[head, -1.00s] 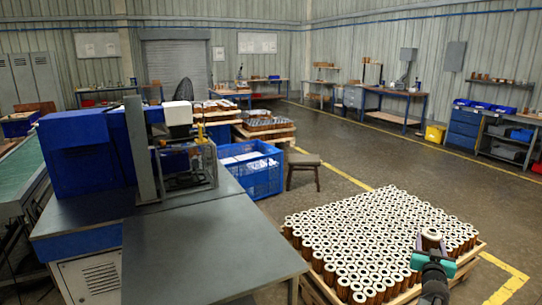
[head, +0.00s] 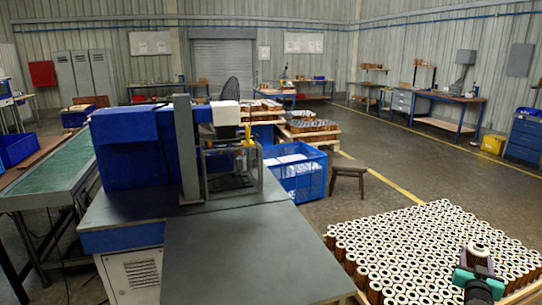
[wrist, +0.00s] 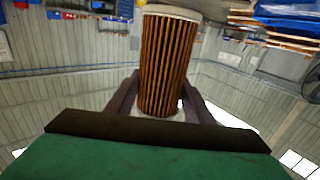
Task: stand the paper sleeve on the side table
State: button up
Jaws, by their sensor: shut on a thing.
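The paper sleeve (wrist: 168,62) is a brown pleated cylinder with pale end caps. It fills the middle of the wrist view, between the two dark fingers of my gripper (wrist: 160,98), which is shut on it. In the head view the sleeve's pale ring top (head: 478,249) shows at the lower right, above my gripper (head: 478,263). The sleeve looks roughly upright there, in front of the pallet of similar cylinders. The side table, a bare grey top (head: 250,255), is at the bottom centre, left of my gripper and apart from it.
A pallet packed with similar cylinders (head: 420,245) lies at the lower right. A blue and grey machine (head: 140,145) stands behind the grey top. A blue crate (head: 297,175) and a stool (head: 348,174) are behind. Open floor lies right of the stool.

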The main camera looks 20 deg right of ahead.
jog(key=shift+s+d, duration=0.1)
jog(key=shift+s, duration=0.1)
dwell(0.3)
jog(key=shift+w+a+r, duration=0.25)
jog(key=shift+w, duration=0.15)
jog(key=w+a+r+n+t+y+p, duration=0.25)
jog(key=w+a+y, duration=0.35)
jog(key=a, duration=0.4)
jog(key=w+a+r+n+t+y+p, duration=0.1)
jog(key=w+a+r+n+t+y, duration=0.2)
jog(key=w+a, duration=0.65)
jog(key=w+a+r+n+t+y+p, duration=0.1)
jog(key=w+a+n+y+p, duration=0.1)
jog(key=w+a+n+y, duration=0.65)
jog(key=s+a+n+g+y+p, duration=0.1)
jog(key=a+n+g+y+p, duration=0.1)
jog(key=a, duration=1.8)
jog(key=s+a+r+n+g+y+p, duration=0.1)
jog(key=a+n+g+y, duration=0.4)
jog(key=a, duration=1.5)
jog(key=s+y+p, duration=0.1)
jog(key=y+p, duration=0.1)
jog(key=y, duration=0.2)
jog(key=shift+s+r+g+p, duration=0.25)
jog(key=shift+g+p, duration=0.05)
jog(key=shift+g, duration=0.05)
